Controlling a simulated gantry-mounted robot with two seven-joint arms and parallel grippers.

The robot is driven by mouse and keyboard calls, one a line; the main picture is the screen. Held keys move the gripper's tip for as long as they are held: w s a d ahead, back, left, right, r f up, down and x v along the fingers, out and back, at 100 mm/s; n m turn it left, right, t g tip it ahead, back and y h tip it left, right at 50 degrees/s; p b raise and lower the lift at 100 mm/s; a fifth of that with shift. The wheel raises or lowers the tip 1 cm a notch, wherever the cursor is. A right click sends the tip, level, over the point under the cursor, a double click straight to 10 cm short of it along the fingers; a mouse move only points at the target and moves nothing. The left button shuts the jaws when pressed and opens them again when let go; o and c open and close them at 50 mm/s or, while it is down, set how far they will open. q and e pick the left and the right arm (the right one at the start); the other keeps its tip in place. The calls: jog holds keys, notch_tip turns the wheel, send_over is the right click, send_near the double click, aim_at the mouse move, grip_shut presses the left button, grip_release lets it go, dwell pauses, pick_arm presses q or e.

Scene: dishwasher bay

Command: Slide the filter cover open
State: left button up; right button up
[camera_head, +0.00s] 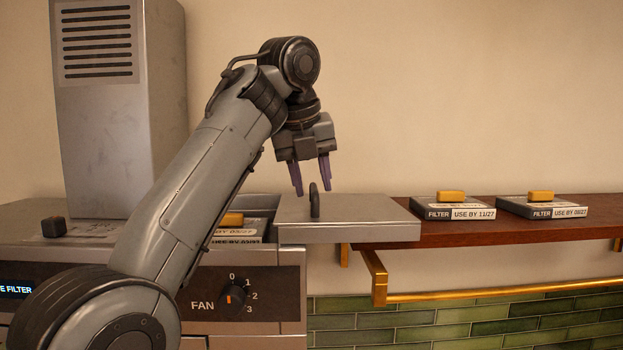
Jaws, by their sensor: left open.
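The filter cover (366,220) is a flat metal plate with a small dark upright handle (315,205). It sits to the right of the filter slot (263,205), extending beyond the machine's right edge over the end of the wooden shelf. The slot shows uncovered beside it, with a labelled filter (236,235) with a yellow grip inside, partly hidden by my left arm. My left gripper (311,189) is open and points down, its purple fingertips at about the height of the handle's top. Whether they touch the handle I cannot tell. My right gripper is out of view.
A wooden shelf (400,237) on brass brackets holds two filters (455,207) (541,206) with yellow grips, right of the cover. A tall vented metal duct (118,110) stands at the left. A fan knob (233,296) is on the front panel. The air above the shelf is free.

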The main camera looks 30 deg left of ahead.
pick_arm(q)
jog(key=p+v, duration=0.4)
jog(key=v, duration=0.6)
jog(key=shift+r, duration=0.35)
jog(key=shift+s+d, duration=0.1)
jog(key=shift+s, duration=0.1)
